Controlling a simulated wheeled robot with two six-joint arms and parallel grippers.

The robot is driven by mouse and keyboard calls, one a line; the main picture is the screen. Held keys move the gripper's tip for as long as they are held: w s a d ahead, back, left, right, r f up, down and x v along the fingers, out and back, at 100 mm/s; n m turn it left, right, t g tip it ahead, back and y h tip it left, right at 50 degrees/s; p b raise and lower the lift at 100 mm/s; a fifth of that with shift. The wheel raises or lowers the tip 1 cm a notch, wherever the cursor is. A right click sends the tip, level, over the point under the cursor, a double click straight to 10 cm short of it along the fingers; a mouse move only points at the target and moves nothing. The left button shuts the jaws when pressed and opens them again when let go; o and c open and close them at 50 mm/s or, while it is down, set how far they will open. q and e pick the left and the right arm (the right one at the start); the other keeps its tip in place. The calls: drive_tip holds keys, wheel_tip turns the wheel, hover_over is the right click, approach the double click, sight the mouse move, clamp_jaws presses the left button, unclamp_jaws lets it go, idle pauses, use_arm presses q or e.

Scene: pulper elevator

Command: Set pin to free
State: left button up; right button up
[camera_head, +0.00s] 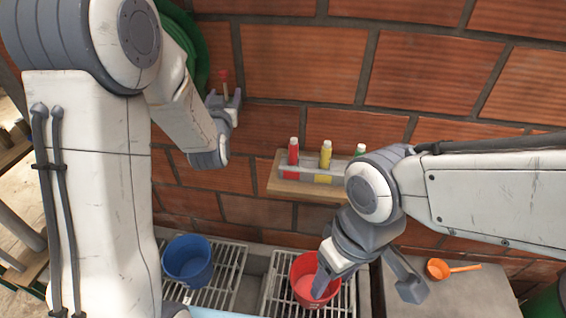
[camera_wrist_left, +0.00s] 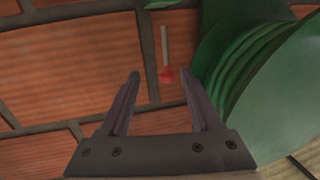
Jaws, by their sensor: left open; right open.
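A small pin-like piece with a red end and a grey rod (camera_head: 225,82) is at the brick wall, near the top left of the head view. In the left wrist view the pin (camera_wrist_left: 166,72) lies beyond and between my left fingers, nearer the right one, with clear space around its red end. I cannot tell its setting. My left gripper (camera_head: 224,100) is open and empty, just below the pin. Its two fingers also show in the left wrist view (camera_wrist_left: 160,92). My right gripper (camera_head: 366,282) is open, with one finger over a red bucket (camera_head: 302,265) and the other to its right.
A green coiled hose (camera_wrist_left: 250,75) hangs right beside the pin. A wooden wall shelf (camera_head: 290,187) holds red, yellow and green bottles. A blue bucket (camera_head: 188,262) stands on a metal grate. An orange scoop (camera_head: 440,269) lies on the counter at right.

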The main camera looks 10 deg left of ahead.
use_arm(q)
drive_tip(key=s+d+f+m+g+h+b, duration=0.1)
drive_tip(key=s+d+f+m+g+h, duration=0.1)
drive_tip(key=d, duration=0.6)
drive_tip(key=s+d+f+m+g+h+b, duration=0.1)
drive_tip(key=s+d+f+m+g+h, duration=0.1)
drive_tip(key=s+d+f+g, duration=0.3)
drive_tip(key=s+d+f+h, duration=0.1)
drive_tip(key=s+d+f, duration=0.1)
drive_tip(key=s+d, duration=0.1)
drive_tip(key=shift+s+g, duration=0.25)
drive_tip(key=shift+g, duration=0.05)
drive_tip(key=shift+d, duration=0.1)
drive_tip(key=s+f+m+g+b, duration=0.1)
drive_tip(key=s+f+g, duration=0.1)
drive_tip(key=s, duration=0.7)
drive_tip(key=s+d+f+m+g+b, duration=0.1)
drive_tip(key=s+g, duration=0.3)
drive_tip(key=s, duration=0.5)
drive_tip(key=s+d+f+m+g+y+b, duration=0.1)
drive_tip(key=s+f+m+g, duration=0.1)
drive_tip(key=s, duration=0.8)
drive_tip(key=shift+f+m+g+b, duration=0.35)
drive_tip(key=shift+m+g, duration=0.25)
drive_tip(key=shift+g, duration=0.3)
drive_tip(key=shift+w, duration=0.1)
